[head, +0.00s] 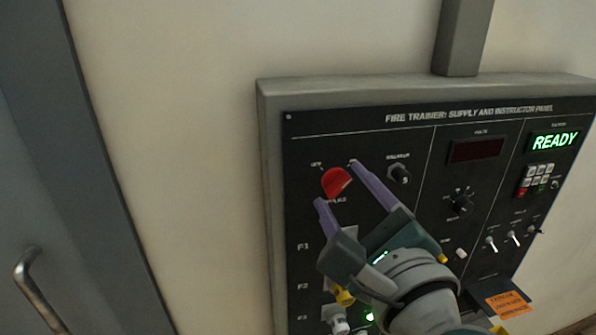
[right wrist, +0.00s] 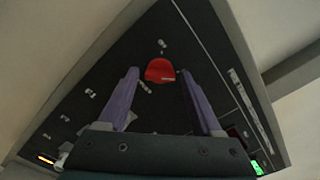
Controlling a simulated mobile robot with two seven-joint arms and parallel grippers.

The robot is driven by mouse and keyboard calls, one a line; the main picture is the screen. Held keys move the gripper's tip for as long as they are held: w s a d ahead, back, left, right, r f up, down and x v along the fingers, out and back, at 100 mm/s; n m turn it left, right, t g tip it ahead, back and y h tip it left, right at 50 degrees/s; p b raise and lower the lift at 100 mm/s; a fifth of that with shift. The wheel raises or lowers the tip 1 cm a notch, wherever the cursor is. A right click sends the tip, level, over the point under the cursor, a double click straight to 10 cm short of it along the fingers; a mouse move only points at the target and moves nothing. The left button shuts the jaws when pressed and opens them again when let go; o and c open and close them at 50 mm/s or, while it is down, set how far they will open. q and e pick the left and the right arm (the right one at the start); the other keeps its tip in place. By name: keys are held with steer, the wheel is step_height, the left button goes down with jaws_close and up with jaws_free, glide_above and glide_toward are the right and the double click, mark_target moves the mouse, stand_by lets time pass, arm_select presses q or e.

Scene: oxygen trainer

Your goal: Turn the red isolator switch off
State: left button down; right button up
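The red isolator switch (head: 336,182) is a round red knob at the upper left of the black instructor panel (head: 400,140). In the right wrist view the red knob (right wrist: 160,70) lies ahead, between the lines of my two fingers. My right gripper (head: 337,181) is open, with its two purple fingers apart and the knob between or just behind their tips. In the right wrist view my right gripper (right wrist: 158,72) is empty. I cannot tell whether the fingertips touch the knob. The label by the knob is too small to read surely. My left gripper is not in view.
A small black knob (head: 399,173) sits right of the red one. A grey door (head: 60,150) stands left, with bare wall between.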

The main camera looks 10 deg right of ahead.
jaws_close()
stand_by(0.3)
steer(key=shift+n, duration=0.4)
steer(key=n, duration=0.2)
steer(key=shift+n, duration=0.3)
steer(key=n+p, duration=0.1)
steer(key=n, duration=0.4)
steer(key=shift+n, duration=0.3)
steer(key=n+p, duration=0.1)
steer(key=n, duration=0.6)
steer(key=shift+n+p, duration=0.3)
steer(key=shift+n, duration=0.6)
